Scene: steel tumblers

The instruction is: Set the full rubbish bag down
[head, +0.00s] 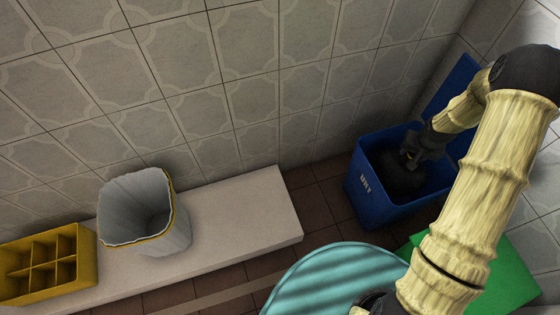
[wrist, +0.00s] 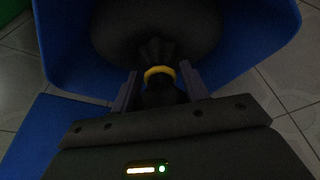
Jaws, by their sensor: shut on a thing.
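The full rubbish bag (head: 400,182) is black and sits inside the blue bin (head: 368,195) at the right in the head view. In the wrist view the dark bag (wrist: 150,25) bulges within the blue bin walls, and its gathered neck carries a yellow tie (wrist: 159,73). My gripper (head: 411,157) reaches down into the bin's opening. In the wrist view my gripper (wrist: 158,88) has its fingers on both sides of the neck, shut on it by the tie. Whether the bag rests on the bin's floor is hidden.
The bin's blue lid (head: 449,85) stands open behind it. A white bench (head: 245,215) holds a lined waste bin (head: 178,235) and a yellow divided crate (head: 80,265). A green panel (head: 515,265) lies at the lower right. Tiled walls stand close behind the blue bin.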

